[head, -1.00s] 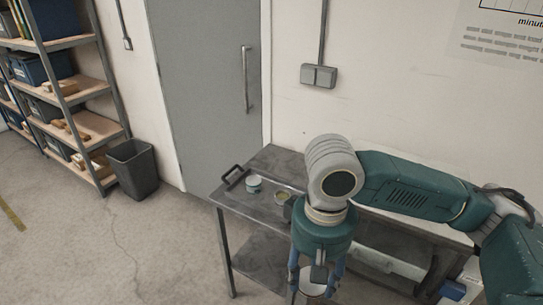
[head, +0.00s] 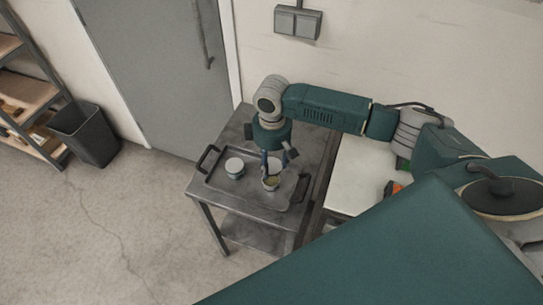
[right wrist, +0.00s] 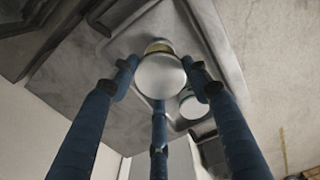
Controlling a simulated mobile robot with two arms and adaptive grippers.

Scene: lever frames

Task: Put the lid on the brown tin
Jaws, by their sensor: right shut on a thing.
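My right gripper (head: 270,168) points down over the tray on the metal table. In the right wrist view its fingers (right wrist: 160,80) close around a round pale lid (right wrist: 160,76). Just behind the lid in that view a yellowish-brown rim shows, which I take as the brown tin (right wrist: 158,47); the lid covers much of it. In the head view this tin (head: 271,184) stands below the fingers, with a yellowish top. I cannot tell whether the lid touches it. My left gripper is out of view.
A second tin with a pale top (head: 234,166) stands to the left on the tray (head: 222,182); it also shows in the right wrist view (right wrist: 193,104). A dark bin (head: 86,133) stands on the floor. A white worktop (head: 358,176) lies to the right.

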